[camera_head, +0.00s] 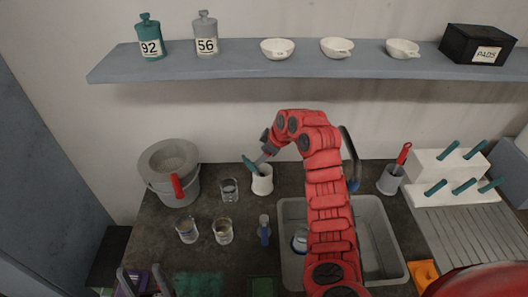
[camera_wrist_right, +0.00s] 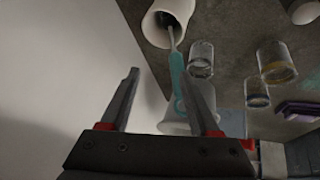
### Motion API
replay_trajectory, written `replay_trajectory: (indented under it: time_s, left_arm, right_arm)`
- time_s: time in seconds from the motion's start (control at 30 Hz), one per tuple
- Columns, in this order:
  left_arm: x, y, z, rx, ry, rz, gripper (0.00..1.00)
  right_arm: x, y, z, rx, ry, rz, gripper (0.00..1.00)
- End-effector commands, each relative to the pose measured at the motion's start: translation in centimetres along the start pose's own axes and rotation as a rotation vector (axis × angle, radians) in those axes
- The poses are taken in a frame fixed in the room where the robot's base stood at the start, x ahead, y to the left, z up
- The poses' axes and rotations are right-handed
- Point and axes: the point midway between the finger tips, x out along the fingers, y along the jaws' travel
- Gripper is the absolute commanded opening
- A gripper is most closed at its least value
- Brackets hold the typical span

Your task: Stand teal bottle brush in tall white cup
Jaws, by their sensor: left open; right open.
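The teal bottle brush (camera_head: 249,163) stands tilted in the tall white cup (camera_head: 262,182), its teal handle leaning out to the left above the rim. In the right wrist view, the brush handle (camera_wrist_right: 177,72) shows with its thin shaft running into the mouth of the white cup (camera_wrist_right: 160,28); the brush head is hidden inside. My right gripper (camera_head: 263,155) is just above the cup, close to the handle. Its fingers (camera_wrist_right: 162,90) are open, with the handle seen between them, nearer one finger. My left gripper (camera_head: 142,280) is open and empty at the bottom left.
A grey bucket (camera_head: 150,192) with a red handle stands left. Glass beakers (camera_head: 222,232) and a small blue-capped bottle (camera_head: 264,231) stand near the cup. The sink (camera_head: 386,255) lies right, partly behind my right arm. A grey cup (camera_head: 388,182) holds a red-handled tool.

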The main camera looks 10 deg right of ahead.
Motion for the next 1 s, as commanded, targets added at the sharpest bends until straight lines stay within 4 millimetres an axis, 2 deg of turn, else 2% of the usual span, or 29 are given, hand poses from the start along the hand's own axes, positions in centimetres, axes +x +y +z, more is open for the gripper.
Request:
replay_trajectory:
  time_s: [0.17, 0.27, 0.37, 0.4, 0.5, 0.8, 1.0]
  left_arm:
    - [-0.7, 0.0, 0.1, 0.0, 0.0, 0.0, 0.61]
    - [-1.4, 0.1, 0.2, 0.0, 0.0, 0.0, 0.61]
    - [-2.4, 0.1, 0.4, 0.0, 0.0, 0.0, 0.61]
    - [-1.6, 0.1, 0.3, 0.0, 0.0, 0.0, 0.61]
    - [-0.8, 0.0, 0.1, 0.0, 0.0, 0.0, 0.61]
    - [1.1, -0.1, -0.2, 0.0, 0.0, 0.0, 0.61]
    - [2.2, -0.1, -0.4, 0.0, 0.0, 0.0, 0.61]
  right_arm:
    - [-1.2, 0.1, 0.1, 0.001, 0.002, 0.003, 0.62]
    - [-3.0, 0.1, 0.3, -0.002, 0.0, 0.007, 0.62]
    - [-5.6, 0.2, 0.2, -0.001, 0.003, 0.009, 0.62]
    - [-7.2, 0.3, -0.2, -0.004, 0.003, 0.009, 0.62]
    - [-9.7, 0.1, -0.2, -0.002, -0.002, 0.003, 0.62]
    - [-14.4, 0.1, -0.1, 0.001, -0.002, 0.001, 0.62]
    - [-16.7, 0.1, -0.1, 0.001, -0.001, -0.001, 0.62]
